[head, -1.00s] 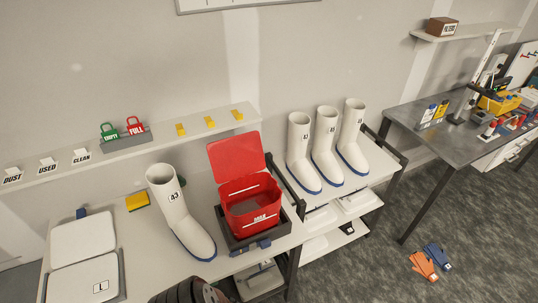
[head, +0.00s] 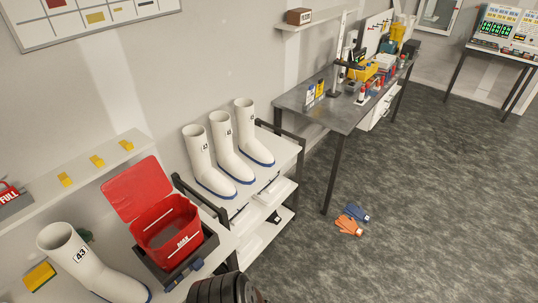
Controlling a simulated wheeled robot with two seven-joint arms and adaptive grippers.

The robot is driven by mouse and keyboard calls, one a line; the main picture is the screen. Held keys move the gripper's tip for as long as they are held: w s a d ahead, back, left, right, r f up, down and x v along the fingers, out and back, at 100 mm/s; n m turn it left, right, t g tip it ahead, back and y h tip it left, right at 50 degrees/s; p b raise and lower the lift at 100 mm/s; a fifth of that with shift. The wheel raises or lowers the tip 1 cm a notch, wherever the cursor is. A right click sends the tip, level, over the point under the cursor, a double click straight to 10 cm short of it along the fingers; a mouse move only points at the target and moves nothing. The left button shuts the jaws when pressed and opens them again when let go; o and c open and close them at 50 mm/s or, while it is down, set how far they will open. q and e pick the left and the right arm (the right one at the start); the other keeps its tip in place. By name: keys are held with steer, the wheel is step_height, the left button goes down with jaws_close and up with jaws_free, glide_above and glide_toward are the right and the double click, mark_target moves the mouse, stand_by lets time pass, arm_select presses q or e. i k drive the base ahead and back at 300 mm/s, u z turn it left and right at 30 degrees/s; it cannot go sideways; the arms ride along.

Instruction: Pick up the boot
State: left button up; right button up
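A white boot (head: 92,268) with a blue sole and a "43" label stands on the bench at the lower left of the head view. Its toe points right and toward me, and its lower part is close to the bottom edge of the picture. Three similar white boots stand in a row on a white cart: a left one (head: 203,165), a middle one (head: 226,152) and a right one (head: 250,138). All stand upright with toes to the lower right.
An open red box (head: 168,238) sits in a dark tray beside the "43" boot. A grey workbench (head: 310,108) with tools stands beyond the cart. Orange gloves (head: 348,226) and blue gloves (head: 358,212) lie on otherwise open floor.

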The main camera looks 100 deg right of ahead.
mark_target(206, 176)
steer(key=z, duration=2.2)
